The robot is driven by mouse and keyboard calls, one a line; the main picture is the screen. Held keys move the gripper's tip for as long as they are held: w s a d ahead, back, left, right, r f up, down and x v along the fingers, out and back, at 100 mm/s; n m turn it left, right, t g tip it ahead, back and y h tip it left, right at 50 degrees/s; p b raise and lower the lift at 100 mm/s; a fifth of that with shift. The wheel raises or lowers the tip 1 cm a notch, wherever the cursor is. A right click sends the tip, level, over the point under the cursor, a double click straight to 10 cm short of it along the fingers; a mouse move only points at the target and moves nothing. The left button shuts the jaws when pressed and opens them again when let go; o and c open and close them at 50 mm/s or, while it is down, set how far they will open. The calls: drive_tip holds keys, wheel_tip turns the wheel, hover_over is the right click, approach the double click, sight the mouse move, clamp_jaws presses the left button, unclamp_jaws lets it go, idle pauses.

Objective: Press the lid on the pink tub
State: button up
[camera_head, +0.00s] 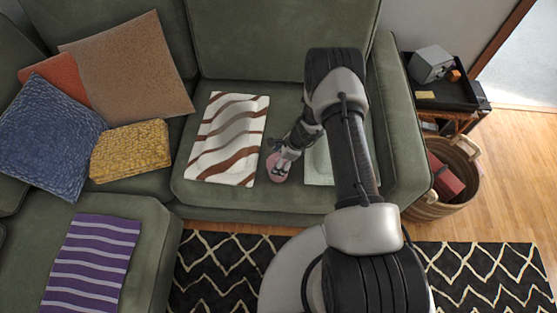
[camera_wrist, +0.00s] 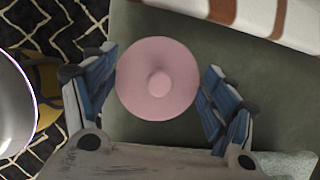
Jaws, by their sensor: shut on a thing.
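The round pink lid (camera_wrist: 157,90) with a small knob fills the middle of the wrist view. My gripper (camera_wrist: 160,75) has its blue-padded fingers on both sides of it, shut on its rim. In the head view the pink lid (camera_head: 278,173) shows under my gripper (camera_head: 280,157), above or on the green sofa seat near its front edge. The pink tub cannot be told apart from the lid; anything beneath the lid is hidden from the wrist view. I cannot tell whether the lid sits on a tub.
A brown-and-white wavy cloth (camera_head: 229,138) lies just left on the seat. A pale folded cloth (camera_head: 318,163) lies to the right, partly behind my arm. Cushions (camera_head: 125,70) and a yellow folded cloth (camera_head: 131,150) are further left. A basket (camera_head: 435,208) stands right of the sofa.

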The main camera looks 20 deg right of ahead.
idle(0.4)
drive_tip(key=o, duration=0.9)
drive_tip(key=shift+r+p, duration=2.15)
drive_tip(key=shift+r, duration=1.35)
